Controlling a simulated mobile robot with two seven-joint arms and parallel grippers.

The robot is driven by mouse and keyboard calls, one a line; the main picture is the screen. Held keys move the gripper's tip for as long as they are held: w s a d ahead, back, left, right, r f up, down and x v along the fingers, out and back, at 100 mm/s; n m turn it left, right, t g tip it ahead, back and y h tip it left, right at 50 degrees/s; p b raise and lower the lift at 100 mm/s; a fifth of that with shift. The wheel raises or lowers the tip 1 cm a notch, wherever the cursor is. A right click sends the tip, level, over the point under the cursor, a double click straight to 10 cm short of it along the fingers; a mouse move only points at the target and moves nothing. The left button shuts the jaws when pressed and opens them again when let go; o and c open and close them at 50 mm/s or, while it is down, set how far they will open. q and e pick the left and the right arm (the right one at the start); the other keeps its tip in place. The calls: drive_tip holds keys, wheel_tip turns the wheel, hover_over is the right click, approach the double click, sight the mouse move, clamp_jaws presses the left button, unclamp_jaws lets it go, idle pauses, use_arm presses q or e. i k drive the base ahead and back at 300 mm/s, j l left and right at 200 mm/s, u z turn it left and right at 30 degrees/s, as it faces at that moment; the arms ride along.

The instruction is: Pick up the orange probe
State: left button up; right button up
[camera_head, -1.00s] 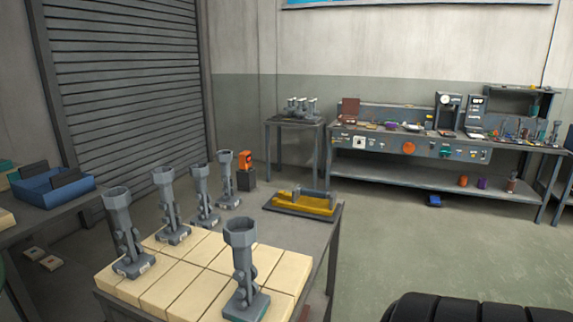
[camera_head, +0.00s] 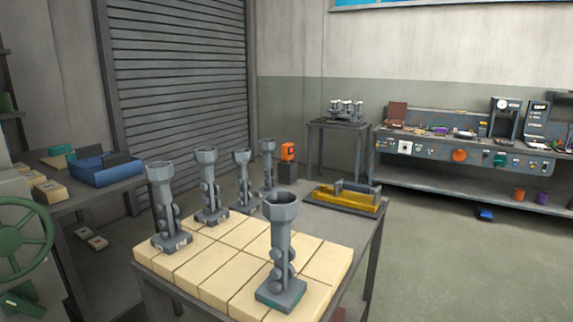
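The orange probe (camera_head: 287,151) stands upright on a dark block (camera_head: 287,173) at the back of the near table (camera_head: 342,222). It is small in the head view, just right of the farthest grey fixture. Neither of my grippers shows in the head view, and nothing is touching the probe.
Several grey metal fixtures stand on cream tiles (camera_head: 215,262) at the table's front; one fixture (camera_head: 281,250) is nearest. A yellow tray (camera_head: 343,198) lies at the back right. A side table (camera_head: 60,190) with a blue bin (camera_head: 105,170) is left.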

sight(288, 149)
drive_tip(key=z, duration=0.25)
drive_tip(key=i+l+z, duration=0.1)
drive_tip(key=l, duration=0.25)
drive_tip(key=i+l, duration=0.15)
drive_tip(key=l, duration=0.2)
drive_tip(key=i+l+z, duration=0.15)
drive_tip(key=l, duration=0.2)
drive_tip(key=i+l, duration=0.15)
drive_tip(key=l, duration=0.15)
drive_tip(key=i+l+z, duration=0.2)
drive_tip(key=i, duration=0.25)
drive_tip(key=i+l+z, duration=0.15)
drive_tip(key=i, duration=0.35)
drive_tip(key=i+l+z, duration=0.2)
drive_tip(key=i, duration=0.25)
drive_tip(key=i+u, duration=0.2)
drive_tip(key=i, duration=0.3)
drive_tip(key=i+u, duration=0.2)
drive_tip(key=i, duration=0.3)
drive_tip(key=i+l+u, duration=0.25)
drive_tip(key=i, duration=0.25)
drive_tip(key=i+j+u, duration=0.1)
drive_tip(key=i+u, duration=0.15)
drive_tip(key=u, duration=0.2)
drive_tip(key=i+u, duration=0.55)
drive_tip(key=u, duration=0.3)
drive_tip(key=i+l+u, duration=0.2)
drive_tip(key=u, duration=0.25)
